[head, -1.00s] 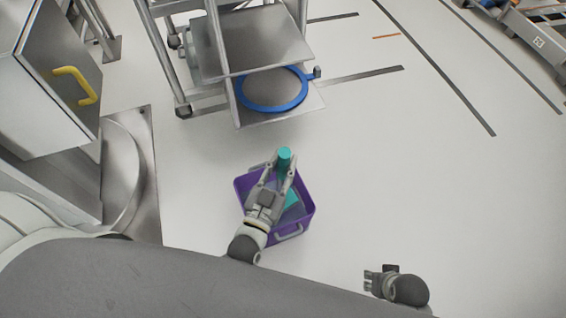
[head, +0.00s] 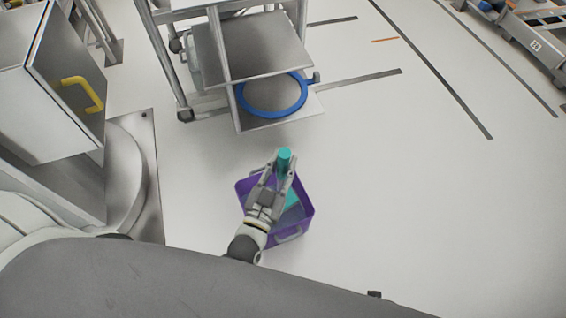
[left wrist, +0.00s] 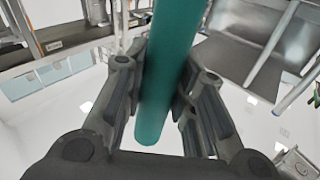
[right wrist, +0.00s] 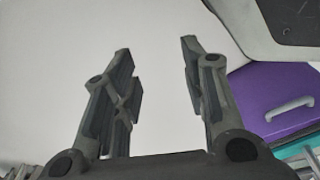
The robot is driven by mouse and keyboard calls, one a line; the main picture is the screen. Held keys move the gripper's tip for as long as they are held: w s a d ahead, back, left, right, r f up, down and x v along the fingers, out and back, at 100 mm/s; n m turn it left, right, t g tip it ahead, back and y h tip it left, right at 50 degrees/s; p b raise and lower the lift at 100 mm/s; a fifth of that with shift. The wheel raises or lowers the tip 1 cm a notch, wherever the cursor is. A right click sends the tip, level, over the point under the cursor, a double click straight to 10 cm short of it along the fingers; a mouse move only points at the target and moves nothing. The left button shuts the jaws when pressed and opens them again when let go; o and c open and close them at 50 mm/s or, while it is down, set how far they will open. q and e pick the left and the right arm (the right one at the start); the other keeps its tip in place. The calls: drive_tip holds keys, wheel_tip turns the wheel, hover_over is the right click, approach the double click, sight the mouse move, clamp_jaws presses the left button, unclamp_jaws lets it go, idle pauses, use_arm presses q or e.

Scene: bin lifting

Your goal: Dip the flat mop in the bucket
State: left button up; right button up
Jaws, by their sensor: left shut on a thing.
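The flat mop has a teal handle (head: 285,155), which points up toward the head camera. My left gripper (head: 281,170) is shut around this handle, above the bucket. The left wrist view shows the handle (left wrist: 168,75) between both fingers. The purple bucket (head: 302,228) stands on the floor beneath the gripper. A teal patch, apparently the mop head (head: 292,198), shows inside the bucket's outline; its depth is hidden. My right gripper (right wrist: 156,50) is open and empty in its wrist view, with the bucket (right wrist: 262,98) to its right.
A metal cart (head: 250,52) with shelves and a blue ring (head: 304,98) stands beyond the bucket. A cabinet with a yellow handle (head: 95,96) is at the left. The floor (head: 420,190) on the right is clear, with dark stripes.

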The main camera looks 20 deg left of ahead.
sight(280, 163)
use_arm(q)
wheel_tip(280, 163, up, 4)
drive_tip(key=p, duration=0.3)
drive_tip(key=shift+p, duration=0.3)
use_arm(e)
drive_tip(key=s+d+f+g, duration=0.1)
drive_tip(key=s+f, duration=0.5)
drive_tip(key=s, duration=0.6)
drive_tip(key=shift+s+d, duration=0.35)
drive_tip(key=shift+d, duration=0.3)
drive_tip(key=shift+w+a+f, duration=0.1)
drive_tip(key=shift+w, duration=0.15)
